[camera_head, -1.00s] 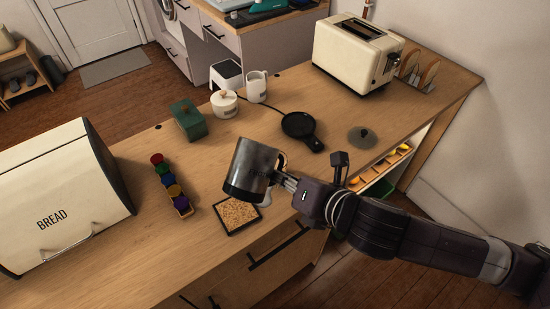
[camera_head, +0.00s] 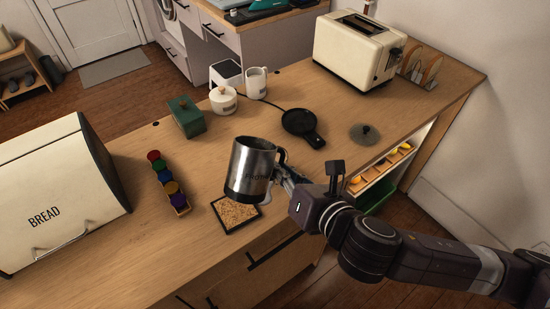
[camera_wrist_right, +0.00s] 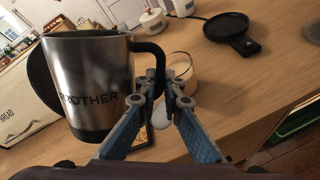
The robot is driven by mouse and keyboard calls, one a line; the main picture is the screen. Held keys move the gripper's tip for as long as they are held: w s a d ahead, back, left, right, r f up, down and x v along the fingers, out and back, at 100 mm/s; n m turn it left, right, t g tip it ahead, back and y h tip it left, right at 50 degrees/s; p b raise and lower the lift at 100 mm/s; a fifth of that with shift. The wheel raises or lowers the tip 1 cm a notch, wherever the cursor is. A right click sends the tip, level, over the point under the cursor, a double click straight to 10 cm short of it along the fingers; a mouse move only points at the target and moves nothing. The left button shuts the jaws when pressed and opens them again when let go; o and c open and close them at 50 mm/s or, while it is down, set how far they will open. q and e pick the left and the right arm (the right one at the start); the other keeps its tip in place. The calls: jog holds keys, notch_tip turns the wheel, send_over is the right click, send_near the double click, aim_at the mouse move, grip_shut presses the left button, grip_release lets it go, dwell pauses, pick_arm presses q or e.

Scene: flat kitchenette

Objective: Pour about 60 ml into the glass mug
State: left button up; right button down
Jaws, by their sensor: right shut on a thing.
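A steel jug (camera_head: 251,170) with a dark base and dark lettering hangs in the air above the counter's front edge, close to upright with a slight lean. It fills the left of the right wrist view (camera_wrist_right: 92,85). My right gripper (camera_head: 281,178) is shut on its black handle, with both fingers showing in the wrist view (camera_wrist_right: 165,95). A clear, thin-rimmed vessel (camera_wrist_right: 182,56), seemingly the glass mug, shows behind the fingers. In the head view it is mostly hidden by the jug and gripper. Liquid inside the jug cannot be seen. My left gripper is out of view.
A bread bin (camera_head: 60,190) and toaster (camera_head: 352,50) flank the counter.

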jog(key=t+b, duration=0.1)
jog(key=f+n+t+b, duration=0.1)
jog(key=b, duration=0.1)
jog(key=n+t+b, duration=0.1)
jog(key=b, duration=0.1)
jog(key=shift+s+a+f, duration=0.25)
jog(key=shift+s, duration=0.15)
jog(key=shift+s+n+t+b, duration=0.1)
jog(key=shift+n+t+b, duration=0.3)
jog(key=shift+s+r+n+t+b, duration=0.1)
jog(key=shift+r+n+t+b, duration=0.4)
jog(key=shift+t, duration=0.1)
